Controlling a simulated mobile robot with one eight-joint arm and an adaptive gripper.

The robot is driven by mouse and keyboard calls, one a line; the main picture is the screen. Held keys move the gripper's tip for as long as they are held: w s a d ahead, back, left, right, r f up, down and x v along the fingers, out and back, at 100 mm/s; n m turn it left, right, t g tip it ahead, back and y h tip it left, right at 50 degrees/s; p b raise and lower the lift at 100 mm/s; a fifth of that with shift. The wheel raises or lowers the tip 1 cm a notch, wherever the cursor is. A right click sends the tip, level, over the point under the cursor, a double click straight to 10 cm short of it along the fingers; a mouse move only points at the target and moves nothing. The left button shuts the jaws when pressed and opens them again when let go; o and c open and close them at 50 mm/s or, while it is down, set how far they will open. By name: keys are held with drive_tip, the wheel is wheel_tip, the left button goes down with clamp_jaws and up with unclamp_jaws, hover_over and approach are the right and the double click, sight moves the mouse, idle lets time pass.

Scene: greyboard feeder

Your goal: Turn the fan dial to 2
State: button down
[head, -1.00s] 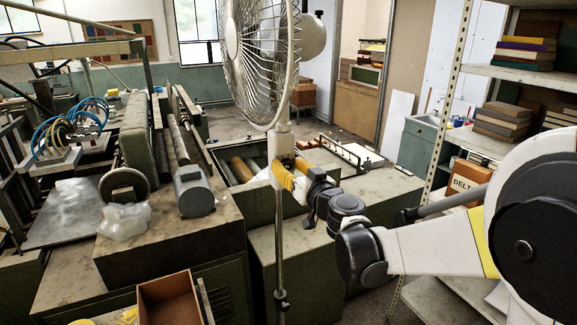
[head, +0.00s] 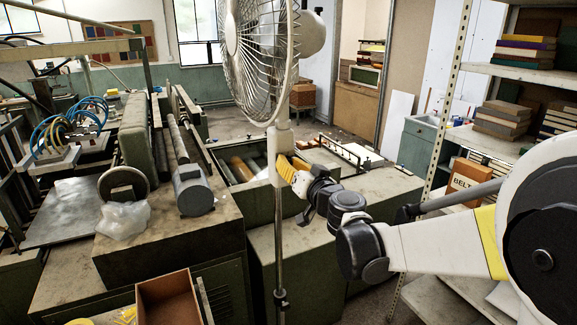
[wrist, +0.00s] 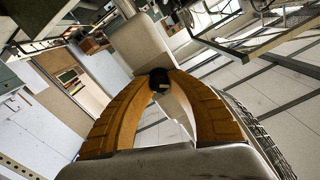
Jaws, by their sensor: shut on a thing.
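The fan (head: 262,60) is a white standing fan with a wire cage on a pale upright post. In the head view, my gripper (head: 282,164) reaches in from the right with its yellow fingers at the pale control housing (head: 279,140) below the fan head. The wrist view shows both yellow-orange fingers (wrist: 160,76) closed together on a small dark round dial (wrist: 159,85). The fingers cover the dial's sides, and its markings cannot be read. The dial itself is hidden in the head view.
A green machine with rollers and a grey motor (head: 193,190) stands left of the fan. A low bench (head: 380,190) lies behind my wrist. Shelving with stacked boards (head: 503,118) and a belt box (head: 468,182) stands at right. An open brown box (head: 168,300) is at the front.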

drive_tip(key=m+b, duration=0.2)
drive_tip(key=m, duration=0.5)
drive_tip(key=shift+d+f, duration=0.1)
drive_tip(key=m+b, duration=0.1)
drive_tip(key=m, duration=0.3)
drive_tip(key=shift+m, duration=2)
drive_tip(key=c, duration=1.3)
unclamp_jaws()
drive_tip(key=shift+w, duration=0.1)
drive_tip(key=shift+o, duration=0.2)
drive_tip(key=v, duration=1.2)
